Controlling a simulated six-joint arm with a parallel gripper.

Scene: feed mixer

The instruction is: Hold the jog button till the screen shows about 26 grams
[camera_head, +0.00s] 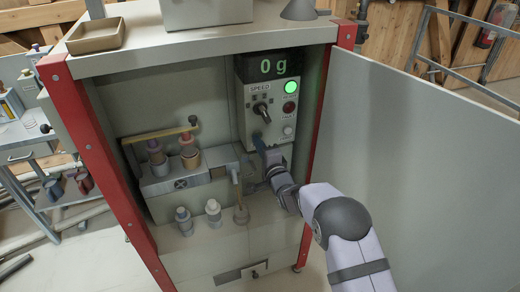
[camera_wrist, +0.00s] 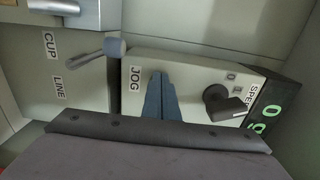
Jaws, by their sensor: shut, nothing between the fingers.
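The screen (camera_head: 273,67) at the top of the control box reads 0 g in green digits. It shows partly, sideways, in the wrist view (camera_wrist: 264,119). My gripper (camera_head: 257,136) is at the lower left of the control box, with its blue fingers shut and empty. In the wrist view, the fingertips (camera_wrist: 158,76) are right beside the JOG label (camera_wrist: 135,78). The jog button itself is hidden behind the fingers, and I cannot tell whether they touch it.
A dark speed knob (camera_head: 261,109) is above my gripper. A lit green button (camera_head: 291,88), a red button (camera_head: 290,107) and a pale button (camera_head: 288,131) line the box's right side. A CUP/LINE lever (camera_wrist: 115,47) is nearby. The open door (camera_head: 420,140) stands at right.

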